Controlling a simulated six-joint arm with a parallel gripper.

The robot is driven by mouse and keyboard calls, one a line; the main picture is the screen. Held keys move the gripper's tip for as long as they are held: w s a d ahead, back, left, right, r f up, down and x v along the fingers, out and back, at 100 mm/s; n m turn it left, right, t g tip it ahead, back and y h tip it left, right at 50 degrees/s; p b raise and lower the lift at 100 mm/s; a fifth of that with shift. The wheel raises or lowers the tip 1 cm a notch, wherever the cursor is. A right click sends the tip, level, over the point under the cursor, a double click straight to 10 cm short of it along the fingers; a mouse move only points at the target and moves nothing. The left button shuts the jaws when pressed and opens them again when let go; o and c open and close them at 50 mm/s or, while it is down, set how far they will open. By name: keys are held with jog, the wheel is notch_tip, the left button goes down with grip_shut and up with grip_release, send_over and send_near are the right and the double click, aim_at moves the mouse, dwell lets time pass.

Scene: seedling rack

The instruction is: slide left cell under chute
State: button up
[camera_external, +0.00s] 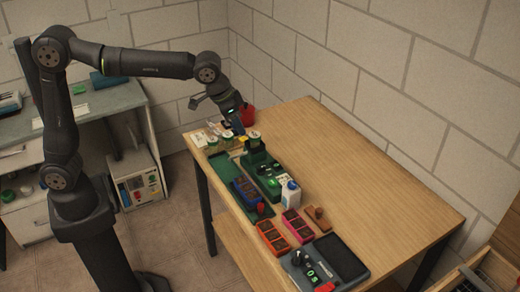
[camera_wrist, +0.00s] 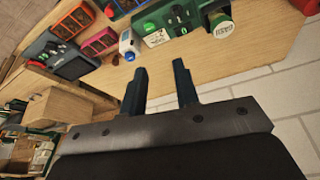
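The blue tray of dark cells (camera_external: 246,190) lies on a green rail or base (camera_external: 228,168) along the table's near left side. It also shows, partly cut off, in the wrist view (camera_wrist: 119,6). The chute outlet cannot be made out. My gripper (camera_wrist: 160,85) is open and empty, above the table's far end, apart from the tray.
A red cup (camera_external: 248,114) and small jars crowd the far end. The table's right side is clear.

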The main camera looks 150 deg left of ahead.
aim_at(260, 205)
jog(key=w+d+f+m+t+h, duration=0.1)
jog(key=w+d+f+m+t, duration=0.1)
jog(key=w+d+f+m, duration=0.35)
jog(key=shift+m, duration=0.55)
jog(key=x, duration=1.2)
jog(key=w+a+x, duration=0.1)
jog(key=x, duration=0.6)
jog(key=shift+r, duration=0.2)
jog(key=shift+c, duration=0.5)
